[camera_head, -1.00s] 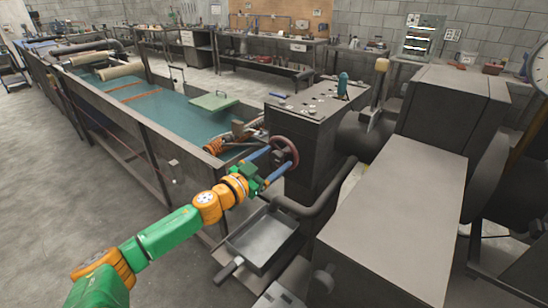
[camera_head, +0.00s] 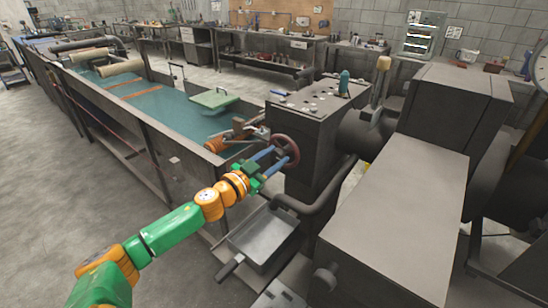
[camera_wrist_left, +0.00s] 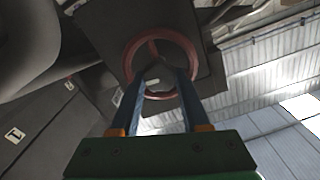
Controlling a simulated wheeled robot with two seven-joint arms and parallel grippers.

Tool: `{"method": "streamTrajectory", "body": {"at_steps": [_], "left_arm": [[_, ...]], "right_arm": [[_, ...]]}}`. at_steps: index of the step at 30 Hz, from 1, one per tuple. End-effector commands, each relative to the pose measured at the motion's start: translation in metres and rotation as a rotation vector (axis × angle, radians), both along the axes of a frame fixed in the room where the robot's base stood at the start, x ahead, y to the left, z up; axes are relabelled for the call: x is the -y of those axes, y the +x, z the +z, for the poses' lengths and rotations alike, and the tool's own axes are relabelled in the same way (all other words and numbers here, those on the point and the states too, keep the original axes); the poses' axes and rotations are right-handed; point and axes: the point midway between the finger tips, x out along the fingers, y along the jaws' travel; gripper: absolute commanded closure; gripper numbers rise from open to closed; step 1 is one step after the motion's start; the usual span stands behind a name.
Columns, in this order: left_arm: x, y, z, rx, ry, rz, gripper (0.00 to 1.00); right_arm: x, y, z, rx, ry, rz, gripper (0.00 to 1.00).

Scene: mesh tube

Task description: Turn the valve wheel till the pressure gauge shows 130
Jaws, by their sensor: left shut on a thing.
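The valve wheel (camera_head: 295,148) is a dark red ring on the side of a dark machine block, near the middle of the head view. In the left wrist view the wheel (camera_wrist_left: 191,53) faces me, with a hub inside it. My left gripper (camera_head: 281,156) reaches it from the lower left and is shut on it. Its two blue fingers (camera_wrist_left: 160,78) lie either side of the hub, with their tips at the wheel. A round pale dial (camera_head: 543,64), likely the pressure gauge, is cut off at the right edge. I cannot read it. My right gripper is not in view.
A metal tray (camera_head: 264,238) sits below my left gripper, by a dark bent pipe (camera_head: 322,191). A long water tank (camera_head: 160,103) runs to the left. A large grey cabinet (camera_head: 395,200) stands on the right. The floor at left is clear.

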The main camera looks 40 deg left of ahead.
Motion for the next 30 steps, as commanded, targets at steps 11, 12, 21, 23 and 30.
{"method": "streamTrajectory", "body": {"at_steps": [11,12,21,23,30], "left_arm": [[0.0009,-0.0001,0.0006,0.024,0.297,0.000,1.00],[0.0011,-0.0001,0.0005,0.027,0.336,0.000,1.00],[0.0019,0.0000,-0.0007,0.050,0.620,-0.001,1.00],[0.0020,-0.0001,-0.0010,0.054,0.677,-0.001,1.00],[0.0022,-0.0001,-0.0019,0.072,0.904,-0.001,1.00]], "right_arm": [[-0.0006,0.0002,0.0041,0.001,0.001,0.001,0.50],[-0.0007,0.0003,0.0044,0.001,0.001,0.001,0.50],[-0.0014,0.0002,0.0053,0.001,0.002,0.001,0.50],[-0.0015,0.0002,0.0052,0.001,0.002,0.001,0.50],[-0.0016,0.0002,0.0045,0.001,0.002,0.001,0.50]]}}
